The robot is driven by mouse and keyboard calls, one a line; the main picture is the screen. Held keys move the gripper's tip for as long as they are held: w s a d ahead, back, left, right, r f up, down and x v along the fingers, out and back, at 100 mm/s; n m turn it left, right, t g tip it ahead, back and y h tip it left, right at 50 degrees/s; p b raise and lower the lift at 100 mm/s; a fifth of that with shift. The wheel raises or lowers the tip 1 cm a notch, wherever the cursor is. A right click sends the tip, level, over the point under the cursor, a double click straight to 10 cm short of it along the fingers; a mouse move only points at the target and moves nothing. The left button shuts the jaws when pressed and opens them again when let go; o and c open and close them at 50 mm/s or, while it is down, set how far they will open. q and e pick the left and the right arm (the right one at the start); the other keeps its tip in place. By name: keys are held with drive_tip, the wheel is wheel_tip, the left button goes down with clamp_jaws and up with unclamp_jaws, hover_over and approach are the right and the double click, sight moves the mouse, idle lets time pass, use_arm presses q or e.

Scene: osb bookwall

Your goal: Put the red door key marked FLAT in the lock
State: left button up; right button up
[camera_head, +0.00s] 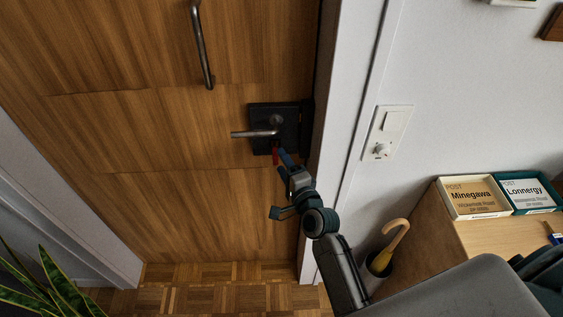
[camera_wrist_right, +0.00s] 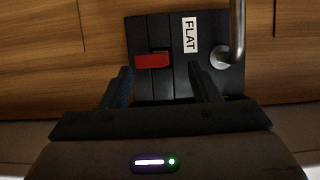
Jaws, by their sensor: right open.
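The red key (camera_wrist_right: 153,61) sits against the dark lock plate (camera_wrist_right: 204,80), its bow sticking out to the left in the right wrist view. Its shaft is hidden, so it looks seated in the lock. A white label reading FLAT (camera_wrist_right: 190,35) is on the plate beside it. In the head view the red key (camera_head: 275,156) shows below the door handle (camera_head: 254,133). My right gripper (camera_wrist_right: 166,82) is open, its two fingers apart on either side below the key, not closed on it. It also shows in the head view (camera_head: 283,160). My left gripper is not in view.
The wooden door (camera_head: 150,130) has a long pull bar (camera_head: 202,45) higher up. A light switch (camera_head: 387,133) is on the wall to the right. A cabinet (camera_head: 430,240) carries two labelled trays, and an umbrella (camera_head: 394,240) stands beside it. A plant (camera_head: 45,285) is at lower left.

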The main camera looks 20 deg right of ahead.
drive_tip(key=s+d+b, duration=0.1)
drive_tip(key=s+b, duration=0.1)
drive_tip(key=s, duration=0.7)
drive_tip(key=shift+s, duration=0.1)
